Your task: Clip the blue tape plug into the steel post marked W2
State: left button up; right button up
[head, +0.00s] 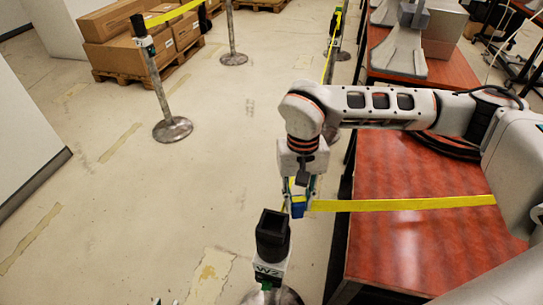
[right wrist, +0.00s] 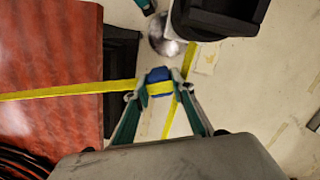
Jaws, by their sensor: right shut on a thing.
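The blue tape plug (head: 298,209) is between the fingertips of my right gripper (head: 299,196), which is shut on it. It also shows in the right wrist view (right wrist: 158,75). Yellow tape (head: 400,204) runs from the plug to the right across the red table. The post marked W2 (head: 272,234) stands at the lower middle, its black head just below and left of the plug in the head view. The plug and head look apart. The black head is also at the top of the right wrist view (right wrist: 220,20). Only tiny tips of my left gripper (head: 165,301) show at the bottom edge.
The red table (head: 405,250) stands at the right, under my right arm. Another post (head: 160,95) stands at the upper left, near boxes on a pallet (head: 130,35). A white wall panel (head: 28,130) is at the left. The floor between is clear.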

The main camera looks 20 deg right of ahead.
jog(key=s+a+r+m+p, duration=0.1)
jog(key=s+a+r, duration=0.15)
jog(key=r, duration=0.45)
jog(key=s+a+r+m+p, duration=0.1)
jog(key=s+a+r+m, duration=0.15)
jog(key=r, duration=0.55)
jog(key=s+a+r+m+p, duration=0.1)
jog(key=s+a+r, duration=0.1)
jog(key=a+r, duration=0.35)
jog(key=shift+y, duration=0.3)
jog(key=shift+d+f+b, duration=0.35)
jog(key=shift+f+b, duration=0.7)
jog(key=shift+f, duration=0.25)
jog(key=shift+d+f+b, duration=0.3)
jog(key=shift+f+b, duration=0.8)
jog(key=shift+f, duration=0.25)
jog(key=shift+d+f+b, duration=0.35)
jog(key=shift+f+b, duration=0.7)
jog(key=shift+f, duration=0.25)
jog(key=shift+f+b, duration=0.5)
jog(key=shift+f, duration=0.45)
jog(key=shift+b, duration=0.3)
jog(key=shift+f+b, duration=0.35)
jog(key=shift+f, duration=0.25)
jog(key=o, duration=0.8)
jog(key=shift+o, duration=0.2)
